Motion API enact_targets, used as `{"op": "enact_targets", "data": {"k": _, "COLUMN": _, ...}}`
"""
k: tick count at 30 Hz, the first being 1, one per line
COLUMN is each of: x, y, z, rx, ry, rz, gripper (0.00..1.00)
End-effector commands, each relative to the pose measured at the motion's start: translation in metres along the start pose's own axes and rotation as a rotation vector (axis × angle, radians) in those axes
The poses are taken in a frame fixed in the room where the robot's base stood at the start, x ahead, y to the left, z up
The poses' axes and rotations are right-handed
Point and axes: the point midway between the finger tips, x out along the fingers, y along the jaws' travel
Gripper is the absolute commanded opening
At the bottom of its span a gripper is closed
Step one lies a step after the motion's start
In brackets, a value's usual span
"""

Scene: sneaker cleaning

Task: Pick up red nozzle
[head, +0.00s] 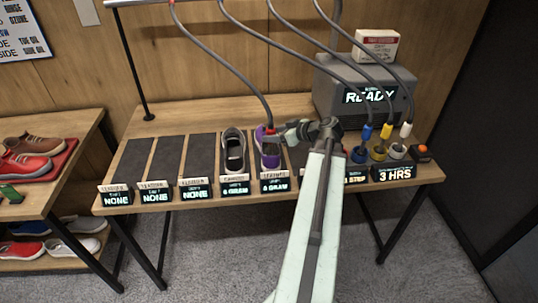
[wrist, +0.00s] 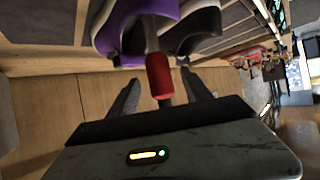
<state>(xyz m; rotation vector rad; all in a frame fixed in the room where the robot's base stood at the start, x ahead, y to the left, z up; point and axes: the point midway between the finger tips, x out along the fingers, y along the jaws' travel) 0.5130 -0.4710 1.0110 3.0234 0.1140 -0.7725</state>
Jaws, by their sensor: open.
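The red nozzle (head: 269,131) hangs on the end of a dark hose. It is at the purple sneaker (head: 269,155), its lower end by the shoe's opening. In the wrist view the red nozzle (wrist: 159,75) lies between the two dark fingers of my gripper (wrist: 162,92), with its grey tip toward the purple sneaker (wrist: 125,30). The fingers stand apart, with a gap on each side of it. In the head view my gripper (head: 284,134) reaches the nozzle from the right. My arm hides part of the table.
A grey sneaker (head: 233,152) stands left of the purple one. Blue (head: 367,132), yellow (head: 385,131) and white (head: 405,130) nozzles stand at the right, before a grey machine (head: 351,92) reading READY. Several dark pads at the left are empty. Hoses arch above the table.

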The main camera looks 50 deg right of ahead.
Motion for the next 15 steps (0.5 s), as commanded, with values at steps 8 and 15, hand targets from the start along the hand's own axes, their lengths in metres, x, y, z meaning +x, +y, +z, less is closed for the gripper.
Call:
{"op": "enact_targets", "data": {"k": 8, "x": 0.042, "y": 0.000, "z": 0.002, "rx": -0.002, "ry": 0.000, "rz": -0.006, "gripper": 0.58}}
{"op": "enact_targets", "data": {"k": 15, "x": 0.053, "y": -0.001, "z": -0.002, "rx": -0.002, "ry": 0.000, "rz": -0.004, "gripper": 0.58}}
